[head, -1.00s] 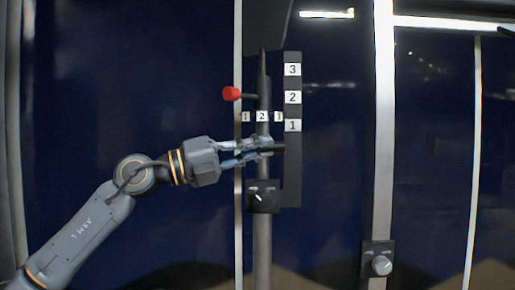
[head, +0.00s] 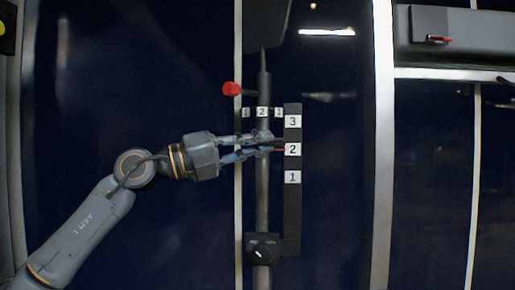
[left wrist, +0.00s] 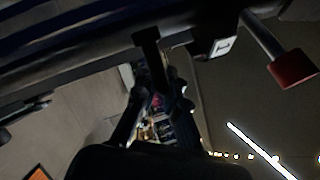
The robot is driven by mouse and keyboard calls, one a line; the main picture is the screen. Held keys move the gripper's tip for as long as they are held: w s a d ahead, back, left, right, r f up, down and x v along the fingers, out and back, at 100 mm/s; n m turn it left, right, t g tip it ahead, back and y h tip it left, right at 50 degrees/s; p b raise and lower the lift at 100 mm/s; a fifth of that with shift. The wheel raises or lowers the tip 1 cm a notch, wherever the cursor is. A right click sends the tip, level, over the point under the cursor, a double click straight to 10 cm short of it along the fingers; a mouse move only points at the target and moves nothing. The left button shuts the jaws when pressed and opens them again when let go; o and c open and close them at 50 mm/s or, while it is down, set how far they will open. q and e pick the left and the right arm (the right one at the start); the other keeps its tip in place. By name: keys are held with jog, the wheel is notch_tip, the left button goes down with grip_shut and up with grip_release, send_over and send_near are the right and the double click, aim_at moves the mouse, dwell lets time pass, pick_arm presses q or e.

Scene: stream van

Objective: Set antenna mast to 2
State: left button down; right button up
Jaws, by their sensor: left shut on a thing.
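The antenna mast (head: 263,92) is an upright grey pole in the middle of the head view. Beside it stands a dark vertical scale (head: 292,215) with white labels 1, 2 and 3. A small red pointer (head: 279,150) at the mast lies level with label 2 (head: 293,149). My left gripper (head: 264,143) reaches in from the left and is shut on a dark part at the mast, mostly hidden by the fingers. In the left wrist view a dark bar (left wrist: 152,62) lies between the fingers. My right gripper is not in view.
A red-ended lever (head: 231,89) sticks out left of the mast, above a small row of labels 1, 2, 3. A knob box (head: 262,250) is at the scale's foot. A grey box (head: 450,48) is at upper right. Dark panels lie behind.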

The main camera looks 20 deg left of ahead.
pick_arm(q)
jog(key=c, duration=1.4)
grip_release()
